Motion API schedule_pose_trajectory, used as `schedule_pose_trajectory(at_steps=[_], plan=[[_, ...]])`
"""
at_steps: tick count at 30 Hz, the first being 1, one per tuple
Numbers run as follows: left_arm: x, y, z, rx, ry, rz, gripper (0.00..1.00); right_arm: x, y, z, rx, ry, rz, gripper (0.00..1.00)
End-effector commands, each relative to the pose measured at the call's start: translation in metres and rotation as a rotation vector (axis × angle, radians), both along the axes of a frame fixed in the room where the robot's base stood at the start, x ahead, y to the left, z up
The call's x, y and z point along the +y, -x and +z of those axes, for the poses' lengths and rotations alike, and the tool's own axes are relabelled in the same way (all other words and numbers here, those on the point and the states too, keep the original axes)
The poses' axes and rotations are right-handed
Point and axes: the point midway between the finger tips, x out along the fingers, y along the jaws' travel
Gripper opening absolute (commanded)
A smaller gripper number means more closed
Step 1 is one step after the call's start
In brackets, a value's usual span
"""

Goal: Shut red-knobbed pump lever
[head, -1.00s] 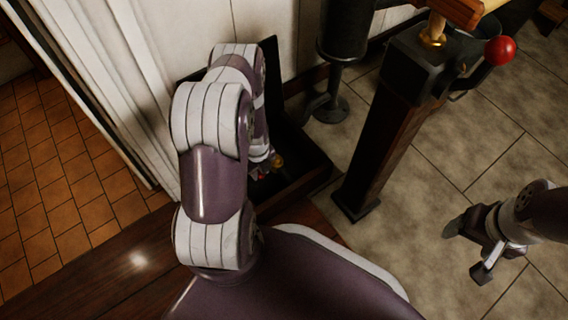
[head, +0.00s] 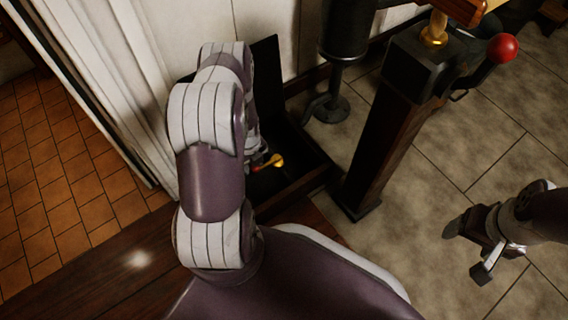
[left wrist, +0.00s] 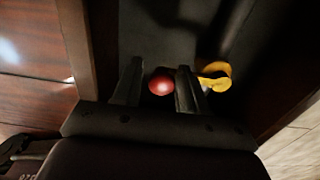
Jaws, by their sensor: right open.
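The pump lever's red knob (head: 503,47) sits at the end of a dark arm, beside the black head (head: 415,68) of a wooden post, at upper right in the head view. A yellow piece (left wrist: 214,76) lies beside the right finger. My right gripper (head: 468,250) is open and empty above the floor at right, below and away from the lever.
A dark open box (head: 300,168) stands against the pale wall, with a small yellow item (head: 275,160) inside. A black cylinder on a stand (head: 343,45) is behind the post. Tiled floor (head: 450,150) is free around the post's right side.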

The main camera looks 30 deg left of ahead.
Motion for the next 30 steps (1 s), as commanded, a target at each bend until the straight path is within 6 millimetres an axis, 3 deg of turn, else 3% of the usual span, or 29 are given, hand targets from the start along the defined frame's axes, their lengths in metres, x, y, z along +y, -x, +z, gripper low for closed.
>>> schedule_pose_trajectory(at_steps=[17, 18, 19, 30], plan=[[-0.003, 0.000, 0.000, 0.001, 0.001, -0.006, 0.57, 0.000, 0.000, 0.002, 0.000, 0.000, 0.000, 0.74], [-0.003, 0.000, 0.005, 0.001, 0.001, -0.006, 0.68, 0.000, 0.000, 0.007, 0.000, 0.000, 0.000, 0.74], [-0.002, 0.000, 0.009, 0.001, 0.001, -0.005, 0.72, 0.000, 0.000, 0.011, 0.000, 0.000, 0.000, 0.74], [-0.002, 0.000, 0.075, 0.000, 0.000, -0.004, 0.72, 0.000, 0.000, 0.073, 0.000, 0.000, 0.000, 0.74]])
